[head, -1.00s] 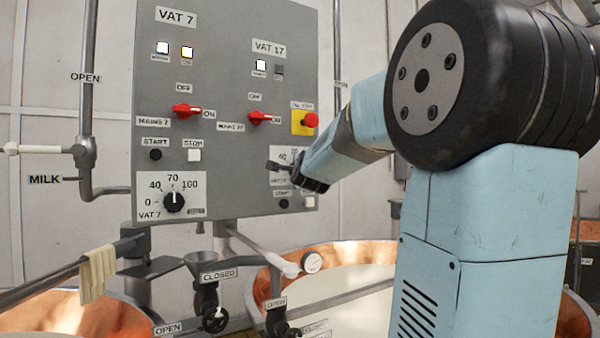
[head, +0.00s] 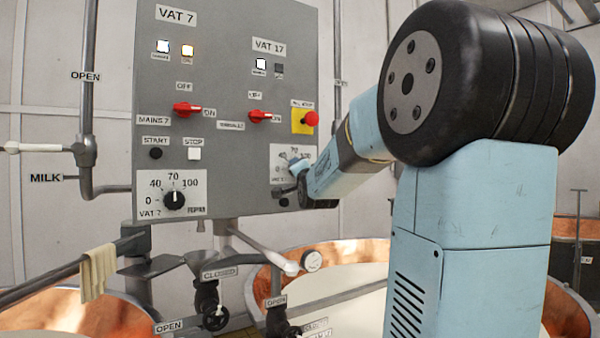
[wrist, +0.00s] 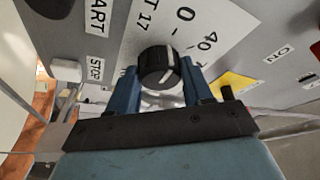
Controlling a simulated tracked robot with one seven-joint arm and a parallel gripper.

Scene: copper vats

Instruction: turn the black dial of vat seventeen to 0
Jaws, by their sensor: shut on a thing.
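The black dial of vat 17 (wrist: 160,67) is a round knob with a white mark, on a white scale plate (wrist: 143,32) lettered "T 17", "0" and "40" in the wrist view. My gripper (wrist: 160,76) is shut on the dial, one blue finger on each side. I cannot tell exactly which number the mark points to. In the head view my gripper (head: 291,176) is at the vat 17 scale (head: 280,154), low on the right of the grey panel, and hides the dial.
The grey panel (head: 230,90) also carries the vat 7 dial (head: 174,200), red mains switches (head: 186,109) and a red stop button (head: 311,119) on yellow. In the wrist view a white stop button (wrist: 66,71) sits left of my fingers. Copper vats (head: 262,295) stand below.

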